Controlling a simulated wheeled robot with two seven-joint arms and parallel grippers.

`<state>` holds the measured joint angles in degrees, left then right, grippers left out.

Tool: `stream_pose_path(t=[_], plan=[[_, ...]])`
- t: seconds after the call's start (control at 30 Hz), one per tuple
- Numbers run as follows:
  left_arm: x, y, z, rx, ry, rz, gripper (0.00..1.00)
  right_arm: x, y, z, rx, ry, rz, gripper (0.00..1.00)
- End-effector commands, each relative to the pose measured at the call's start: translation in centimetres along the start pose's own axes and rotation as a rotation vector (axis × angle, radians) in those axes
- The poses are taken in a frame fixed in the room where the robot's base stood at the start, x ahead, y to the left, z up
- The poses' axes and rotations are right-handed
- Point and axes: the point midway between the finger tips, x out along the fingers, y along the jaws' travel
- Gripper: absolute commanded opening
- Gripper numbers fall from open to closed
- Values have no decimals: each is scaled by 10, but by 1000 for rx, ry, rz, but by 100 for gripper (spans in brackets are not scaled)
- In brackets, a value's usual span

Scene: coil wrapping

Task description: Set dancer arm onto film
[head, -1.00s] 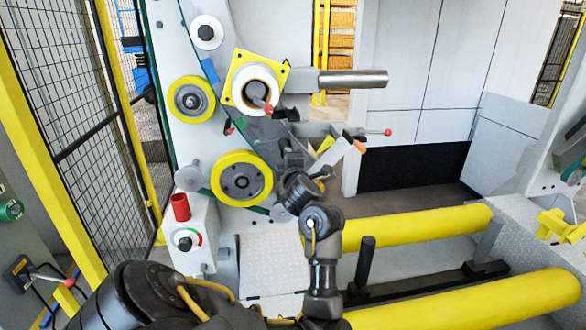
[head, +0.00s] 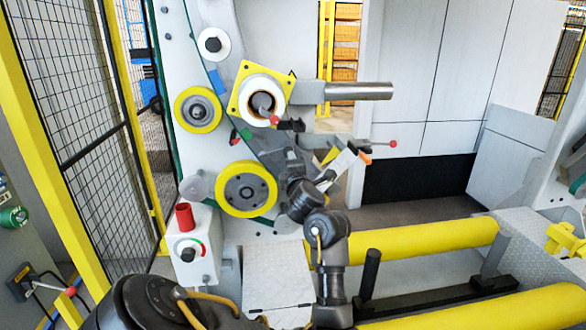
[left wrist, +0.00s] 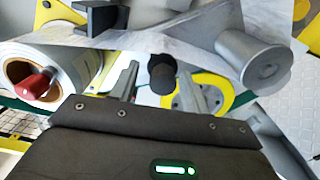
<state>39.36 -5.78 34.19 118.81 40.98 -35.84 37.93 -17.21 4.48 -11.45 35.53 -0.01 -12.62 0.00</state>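The white film roll (head: 262,88) sits at a yellow square plate on the machine panel; a red-tipped handle projects from its core. My left gripper (head: 288,155) is in front of the panel, below and right of the roll. In the left wrist view my gripper (left wrist: 160,76) has its two fingers apart, with a black round knob (left wrist: 162,68) between or just beyond them. I cannot tell whether they touch it. A grey arm with a grey roller (left wrist: 265,63), seemingly the dancer arm, is right of the fingers beside pale film (left wrist: 150,35). My right gripper is out of view.
Yellow wheels (head: 246,188) and (head: 198,109) are mounted on the panel. A steel shaft (head: 358,91) and a red-ball lever (head: 393,143) project to the right. A control box (head: 193,250) stands below left. Yellow rails (head: 430,244) cross the lower right; a mesh fence (head: 75,120) stands left.

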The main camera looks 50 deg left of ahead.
Motion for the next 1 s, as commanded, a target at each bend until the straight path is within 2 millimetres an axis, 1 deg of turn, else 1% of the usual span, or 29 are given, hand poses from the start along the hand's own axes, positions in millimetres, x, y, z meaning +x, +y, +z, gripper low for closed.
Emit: stream_pose_path(t=[0.23, 0.3, 0.37, 0.6, 0.7, 0.83, 1.0], plan=[[0, -1, 0, 1, -1, -2, 47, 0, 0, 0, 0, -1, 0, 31], [-4, -2, 1, 1, -2, -2, 47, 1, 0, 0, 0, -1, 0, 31], [-10, -2, 1, -1, -2, -1, 47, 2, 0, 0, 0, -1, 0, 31], [-49, -2, 0, -4, -2, -2, 47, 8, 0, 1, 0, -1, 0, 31], [-63, -2, 0, -2, -1, -1, 47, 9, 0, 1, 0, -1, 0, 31], [-72, -1, 0, -1, 0, -1, 47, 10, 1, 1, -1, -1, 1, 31], [-75, -1, 0, 1, 0, -1, 47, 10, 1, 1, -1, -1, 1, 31]])
